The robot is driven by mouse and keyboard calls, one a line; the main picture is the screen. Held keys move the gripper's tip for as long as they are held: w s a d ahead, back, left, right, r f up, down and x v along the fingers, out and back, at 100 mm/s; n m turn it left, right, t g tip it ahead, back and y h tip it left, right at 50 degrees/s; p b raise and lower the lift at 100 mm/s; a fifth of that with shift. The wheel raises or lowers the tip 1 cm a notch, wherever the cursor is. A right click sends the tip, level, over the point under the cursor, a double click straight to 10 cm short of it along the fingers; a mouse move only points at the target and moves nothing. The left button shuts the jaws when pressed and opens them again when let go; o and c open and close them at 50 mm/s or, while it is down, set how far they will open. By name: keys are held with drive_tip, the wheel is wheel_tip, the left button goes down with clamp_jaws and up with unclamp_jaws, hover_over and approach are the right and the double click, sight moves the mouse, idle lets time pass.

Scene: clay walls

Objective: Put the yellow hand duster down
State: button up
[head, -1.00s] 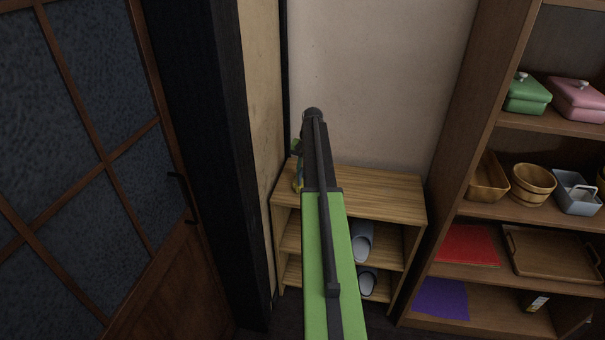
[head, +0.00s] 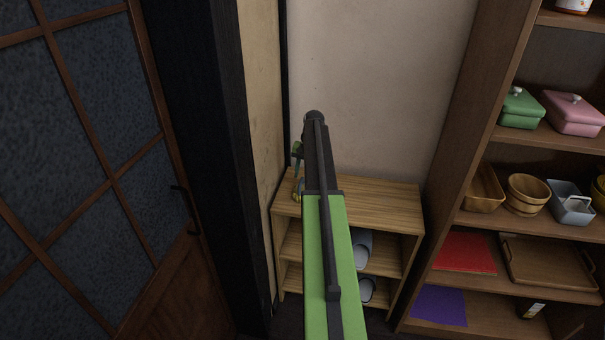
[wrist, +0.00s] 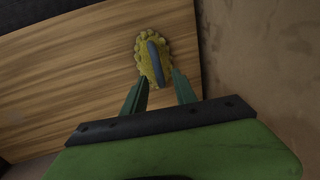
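The yellow hand duster (wrist: 144,62), scalloped at its edge with a blue-grey handle, appears flat against the wooden top of a low shoe shelf (wrist: 80,70) in the wrist view. My gripper (wrist: 161,76) is open, its two green fingers apart on either side of the duster's near end. I see no finger closed on the handle. In the head view, my arm hides most of the gripper, and a small part of the duster (head: 297,195) shows at the shelf top's left end.
The shelf top (head: 380,203) is bare to the right. Grey slippers (head: 361,250) stand on the levels below. A tall shelf (head: 455,130) with boxes, baskets and trays rises at the right. A dark post (head: 215,150) and a lattice door (head: 85,150) are at the left.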

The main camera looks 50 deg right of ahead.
wheel_tip(320, 180, up, 8)
drive_tip(key=s+p, duration=0.1)
drive_tip(key=p, duration=0.5)
drive_tip(key=shift+d+r+p, duration=0.15)
drive_tip(key=shift+d+p, duration=0.15)
drive_tip(key=shift+d, duration=0.05)
